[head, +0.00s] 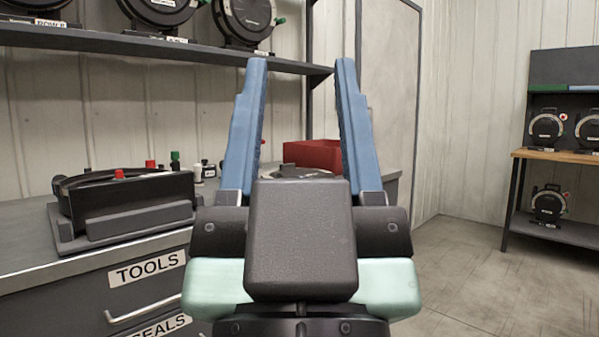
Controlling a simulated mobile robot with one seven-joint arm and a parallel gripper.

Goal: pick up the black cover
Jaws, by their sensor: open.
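My gripper (301,65) is in the middle of the head view, its two blue fingers pointing up and spread apart with nothing between them. A round black housing (130,192) with a red knob (119,174) sits in a dark grey cradle (140,220) on the workbench, to the left of my gripper. A low round piece with a dark top (300,171) shows between the fingers, farther back on the bench; my gripper's body hides its lower part. I cannot tell which of these is, or bears, the black cover. My gripper appears apart from both.
A red bin (318,154) stands at the bench's back, behind the right finger. Small capped bottles (175,161) stand behind the housing. A shelf (150,45) with round black meters hangs above. Another rack (555,155) with meters stands far right; floor (470,275) before it is clear.

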